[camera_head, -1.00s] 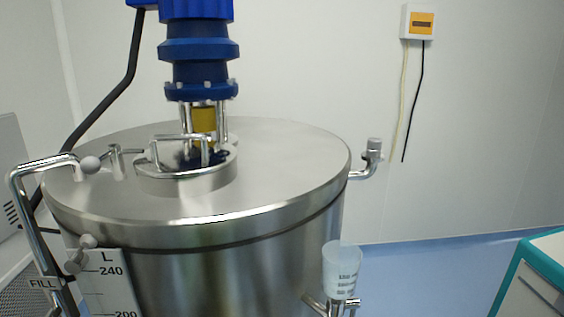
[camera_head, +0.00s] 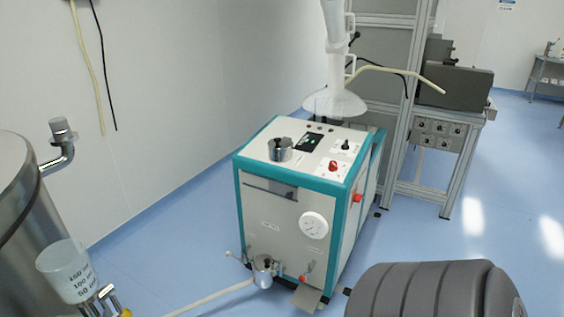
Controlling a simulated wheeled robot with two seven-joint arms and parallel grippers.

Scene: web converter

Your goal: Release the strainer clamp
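A small round metal fitting (camera_head: 263,270) sits low at the front of a white and teal machine (camera_head: 275,215), near the floor. A pale hose (camera_head: 215,296) runs from it to the lower left. It may be the strainer, but its clamp is too small to make out. A small red-handled part (camera_head: 305,275) is just right of it. Neither of my grippers is in view.
A steel tank (camera_head: 25,215) stands at the left edge, with a graduated cup (camera_head: 68,272) at its side. A metal frame bench (camera_head: 440,130) is behind the machine. Blue floor (camera_head: 420,235) is clear on the right.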

